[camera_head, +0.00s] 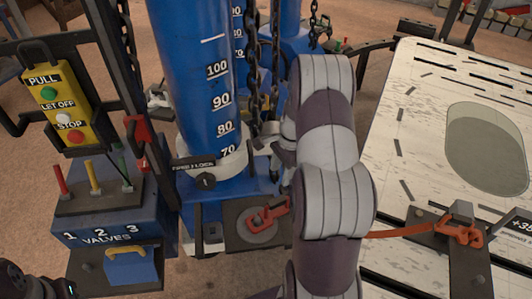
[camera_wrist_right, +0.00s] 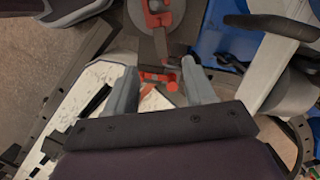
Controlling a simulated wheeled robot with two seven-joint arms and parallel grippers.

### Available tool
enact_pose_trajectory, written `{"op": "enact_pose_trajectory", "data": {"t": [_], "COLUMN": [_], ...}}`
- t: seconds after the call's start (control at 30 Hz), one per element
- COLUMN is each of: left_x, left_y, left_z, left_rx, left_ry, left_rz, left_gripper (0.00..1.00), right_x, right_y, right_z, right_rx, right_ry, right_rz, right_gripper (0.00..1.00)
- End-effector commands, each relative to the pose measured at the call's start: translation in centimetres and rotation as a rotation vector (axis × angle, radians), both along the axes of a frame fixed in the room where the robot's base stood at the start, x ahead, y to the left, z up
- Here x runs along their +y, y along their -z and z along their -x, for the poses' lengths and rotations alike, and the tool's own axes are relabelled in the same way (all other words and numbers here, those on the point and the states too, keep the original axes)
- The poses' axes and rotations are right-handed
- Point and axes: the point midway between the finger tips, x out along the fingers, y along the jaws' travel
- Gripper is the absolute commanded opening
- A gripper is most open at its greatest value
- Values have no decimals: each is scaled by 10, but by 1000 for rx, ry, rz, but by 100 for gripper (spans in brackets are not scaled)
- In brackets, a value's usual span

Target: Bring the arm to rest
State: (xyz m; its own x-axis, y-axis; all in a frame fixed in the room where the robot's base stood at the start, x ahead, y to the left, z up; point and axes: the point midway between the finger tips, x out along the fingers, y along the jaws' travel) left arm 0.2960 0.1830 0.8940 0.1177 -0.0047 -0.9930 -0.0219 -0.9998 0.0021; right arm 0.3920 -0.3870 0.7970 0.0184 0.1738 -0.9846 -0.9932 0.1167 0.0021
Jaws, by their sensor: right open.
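My right arm (camera_head: 330,190) rises from the bottom middle in the head view and bends over at the top. Its right gripper (camera_head: 284,152) shows partly beside the arm, the rest hidden behind it. In the right wrist view the two grey fingers of the right gripper (camera_wrist_right: 160,82) stand apart, open. A small red part (camera_wrist_right: 158,76) shows between the fingertips in that view; I cannot tell its distance, and no grip on it shows. A dark link at the lower left corner of the head view seems to be of my left arm; the left gripper is out of view.
A blue post with a number scale (camera_head: 190,70) and hanging chains (camera_head: 262,70) stand close to the arm. A red hook (camera_head: 268,214) lies on a dark plate. A blue valve box (camera_head: 115,215) is left; a white slotted board (camera_head: 410,130) with an oval opening is right.

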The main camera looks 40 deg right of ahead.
Motion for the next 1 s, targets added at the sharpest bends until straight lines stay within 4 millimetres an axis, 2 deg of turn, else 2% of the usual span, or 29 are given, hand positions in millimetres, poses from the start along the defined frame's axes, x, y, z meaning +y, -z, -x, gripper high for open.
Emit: {"op": "enact_pose_trajectory", "data": {"t": [0.23,0.3,0.37,0.4,0.47,0.6,0.7,0.73,0.83,1.0], "left_x": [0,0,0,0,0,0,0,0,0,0], "left_y": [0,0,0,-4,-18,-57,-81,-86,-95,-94], "left_z": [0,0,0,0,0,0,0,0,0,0], "left_rx": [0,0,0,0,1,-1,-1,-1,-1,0], "left_ry": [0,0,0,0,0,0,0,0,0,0], "left_rz": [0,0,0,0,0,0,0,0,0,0], "left_gripper": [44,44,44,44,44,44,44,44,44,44], "right_x": [0,-2,5,13,37,114,160,171,195,205], "right_y": [0,1,9,0,-28,-109,-156,-167,-190,-192], "right_z": [0,-1,16,28,39,67,92,97,99,97], "right_rx": [-3,-25,-19,-26,-44,-106,-154,-167,-213,-230], "right_ry": [-19,-102,-251,-386,-627,-1218,-1515,-1566,-1665,-1703], "right_rz": [0,16,20,33,61,139,189,203,238,245], "right_gripper": [54,54,54,54,54,54,54,54,54,54]}}
